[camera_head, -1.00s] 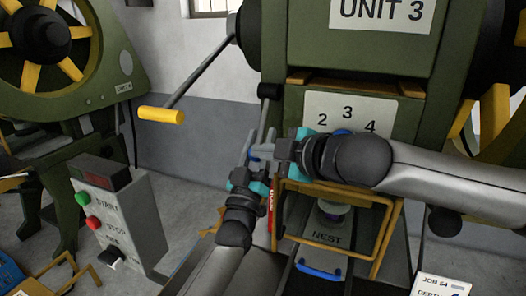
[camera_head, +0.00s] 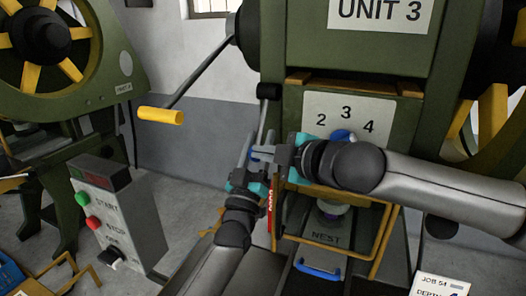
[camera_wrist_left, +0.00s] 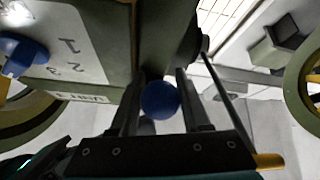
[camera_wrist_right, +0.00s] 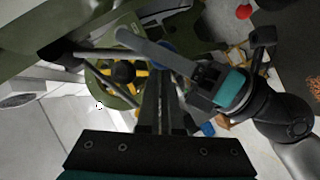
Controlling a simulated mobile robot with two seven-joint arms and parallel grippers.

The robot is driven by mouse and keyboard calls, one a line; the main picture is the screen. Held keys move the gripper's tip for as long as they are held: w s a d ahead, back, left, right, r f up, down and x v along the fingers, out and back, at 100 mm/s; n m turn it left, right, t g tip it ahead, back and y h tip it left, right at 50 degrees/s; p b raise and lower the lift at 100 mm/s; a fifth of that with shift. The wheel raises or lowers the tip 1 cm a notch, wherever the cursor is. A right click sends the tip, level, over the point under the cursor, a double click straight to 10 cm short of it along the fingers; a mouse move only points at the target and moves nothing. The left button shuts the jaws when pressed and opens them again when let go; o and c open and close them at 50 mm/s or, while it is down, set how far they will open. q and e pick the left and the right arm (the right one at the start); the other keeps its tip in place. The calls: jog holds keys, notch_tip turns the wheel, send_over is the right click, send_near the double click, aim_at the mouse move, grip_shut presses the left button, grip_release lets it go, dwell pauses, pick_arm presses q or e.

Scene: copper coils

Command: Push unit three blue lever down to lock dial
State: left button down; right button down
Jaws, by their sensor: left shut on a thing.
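Unit three is a green press; its label (camera_head: 380,12) reads UNIT 3. The blue dial knob (camera_head: 343,136) is on the white number plate (camera_head: 321,104), partly hidden by my right arm; it also shows in the left wrist view (camera_wrist_left: 22,52). The lever's blue ball (camera_wrist_left: 160,100) sits between the fingers of my left gripper (camera_wrist_left: 160,92), which is shut on it. In the head view, my left gripper (camera_head: 248,152) is left of the plate. My right gripper (camera_head: 262,153) points left beside it; its fingers look shut together in the right wrist view (camera_wrist_right: 162,105).
A crank with a yellow handle (camera_head: 160,116) sticks out at the upper left. A grey START/STOP box (camera_head: 118,215) stands at the lower left. A yellow guard frame (camera_head: 384,245) surrounds the nest below my right arm. A job card (camera_head: 440,287) is at the lower right.

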pick_arm(q)
jog(key=c, duration=0.8)
grip_release()
jog(key=shift+s+d, duration=0.2)
jog(key=o, duration=0.4)
jog(key=shift+w+a+r, duration=0.1)
jog(key=shift+a, duration=0.1)
pick_arm(e)
jog(key=shift+w+f, duration=0.25)
jog(key=shift+f, duration=0.1)
